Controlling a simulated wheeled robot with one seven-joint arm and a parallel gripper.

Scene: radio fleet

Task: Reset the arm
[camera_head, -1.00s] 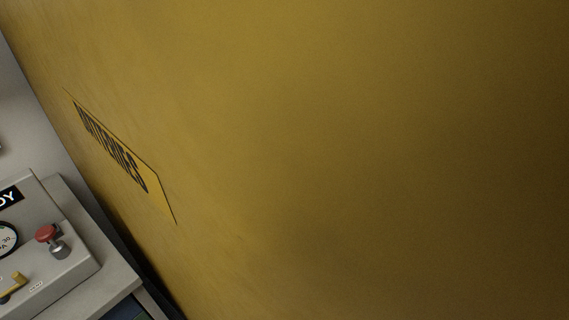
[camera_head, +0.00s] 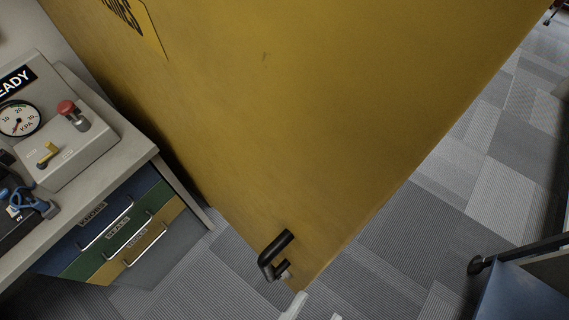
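Two pale pieces show at the bottom edge, just below the black handle (camera_head: 275,255) of a large yellow panel (camera_head: 300,110). They may be part of my arm or gripper, but too little shows to be sure. Whether my gripper is open or shut cannot be made out, and I see nothing held. The rest of my arm is out of the picture.
At left, a grey bench (camera_head: 120,160) carries a console with a pressure gauge (camera_head: 19,119) and a red knob (camera_head: 70,112). Labelled drawers (camera_head: 125,230) sit below. Grey carpet (camera_head: 480,150) is open at right. A blue-topped piece (camera_head: 515,295) stands at lower right.

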